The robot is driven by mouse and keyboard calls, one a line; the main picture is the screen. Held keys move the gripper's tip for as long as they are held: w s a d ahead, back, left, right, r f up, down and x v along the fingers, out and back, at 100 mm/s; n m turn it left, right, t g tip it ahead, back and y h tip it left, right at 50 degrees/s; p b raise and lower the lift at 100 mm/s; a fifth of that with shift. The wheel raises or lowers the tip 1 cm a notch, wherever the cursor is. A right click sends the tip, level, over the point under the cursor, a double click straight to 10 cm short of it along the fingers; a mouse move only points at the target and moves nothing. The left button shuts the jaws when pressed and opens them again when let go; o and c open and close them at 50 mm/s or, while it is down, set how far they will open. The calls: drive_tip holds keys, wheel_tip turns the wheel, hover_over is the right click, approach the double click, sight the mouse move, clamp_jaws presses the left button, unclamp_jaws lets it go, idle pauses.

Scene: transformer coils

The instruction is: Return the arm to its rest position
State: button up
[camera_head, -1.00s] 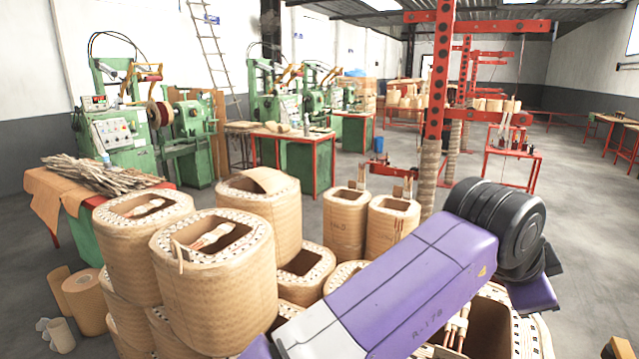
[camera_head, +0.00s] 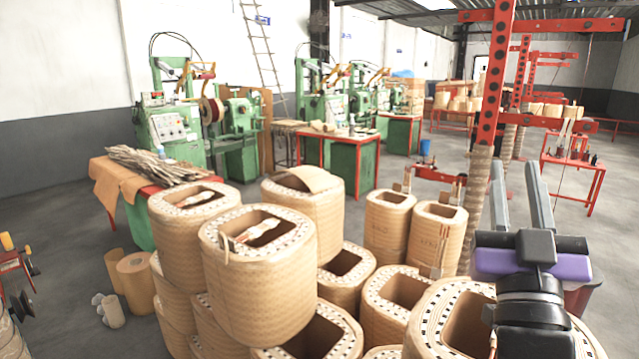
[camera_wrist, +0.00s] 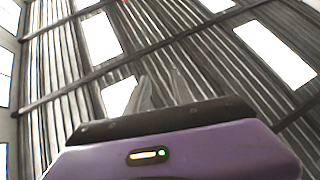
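My gripper (camera_head: 516,166) is at the right of the head view, raised in front of the coils, with its two grey fingers pointing up. The fingers stand apart with nothing between them. Below them are my purple and black wrist parts. In the wrist view my gripper (camera_wrist: 160,76) also shows empty, pointing toward the roof. My arm hides part of the large coil (camera_head: 425,315) at the lower right.
Several tan paper-wrapped coils, among them a tall front one (camera_head: 258,285), crowd the foreground. A red steel post (camera_head: 494,80) stands behind my gripper. Green winding machines (camera_head: 165,125) and a red-edged table (camera_head: 340,155) are farther back. Grey floor is open at centre right.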

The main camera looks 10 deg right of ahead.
drive_tip(key=s+a+f+n+y, duration=0.45)
drive_tip(key=a+f+y, duration=0.2)
drive_tip(key=f, duration=0.35)
drive_tip(key=s+a+f+n+y, duration=0.45)
drive_tip(key=f+y, duration=0.35)
drive_tip(key=f, duration=0.2)
drive_tip(key=s+a+f+m+g+h, duration=0.1)
drive_tip(key=s+f+m+g, duration=0.1)
drive_tip(key=s+f, duration=0.7)
drive_tip(key=s+a+f+m+g, duration=0.2)
drive_tip(key=s+f+g, duration=0.3)
drive_tip(key=s+f, duration=0.4)
drive_tip(key=s, duration=0.4)
drive_tip(key=shift+a+g+h, duration=0.15)
drive_tip(key=shift+g+h, duration=0.15)
drive_tip(key=shift+h, duration=0.05)
